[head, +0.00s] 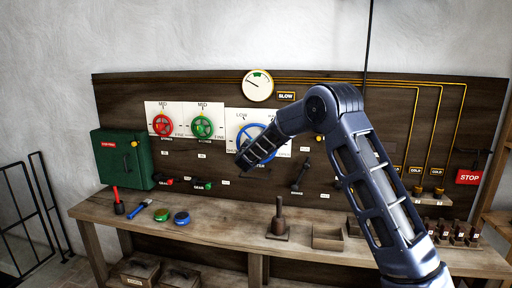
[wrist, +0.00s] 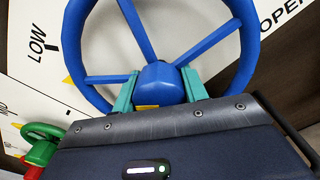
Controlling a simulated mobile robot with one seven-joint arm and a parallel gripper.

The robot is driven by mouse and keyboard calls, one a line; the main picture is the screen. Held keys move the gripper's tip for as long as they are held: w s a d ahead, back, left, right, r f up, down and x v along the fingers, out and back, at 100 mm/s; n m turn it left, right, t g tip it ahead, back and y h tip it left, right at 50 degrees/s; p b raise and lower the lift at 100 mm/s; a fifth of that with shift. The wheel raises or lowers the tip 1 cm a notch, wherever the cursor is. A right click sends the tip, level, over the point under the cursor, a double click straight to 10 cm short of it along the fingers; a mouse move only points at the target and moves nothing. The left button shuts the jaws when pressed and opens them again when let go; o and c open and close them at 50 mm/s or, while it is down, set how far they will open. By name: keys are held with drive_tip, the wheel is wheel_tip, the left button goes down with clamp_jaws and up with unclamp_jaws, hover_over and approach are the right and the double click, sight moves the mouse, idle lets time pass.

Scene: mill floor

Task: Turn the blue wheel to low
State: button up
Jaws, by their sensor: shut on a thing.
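The blue wheel (head: 258,125) is mounted on a white dial plate (head: 234,118) on the wooden panel. In the head view my arm hides much of it. In the wrist view the wheel's blue rim (wrist: 240,58), spokes and square hub (wrist: 158,80) fill the upper middle. My gripper (wrist: 160,91) has its two teal fingers on either side of the hub, shut on it. The word LOW (wrist: 37,43) is at the upper left of the wheel, and OPEN (wrist: 281,14) at the upper right. I cannot tell the wheel's exact setting.
A red wheel (head: 162,125) and a green wheel (head: 202,127) sit left of the blue one. A round gauge (head: 258,85) hangs above, beside a SLOW label (head: 286,96). A bench (head: 225,220) with tools and a peg stand runs below. A red STOP sign (head: 468,177) is at the right.

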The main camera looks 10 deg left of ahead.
drive_tip(key=shift+m, duration=1.6)
drive_tip(key=o, duration=1)
drive_tip(key=s, duration=1.1)
drive_tip(key=shift+w+d+f, duration=0.1)
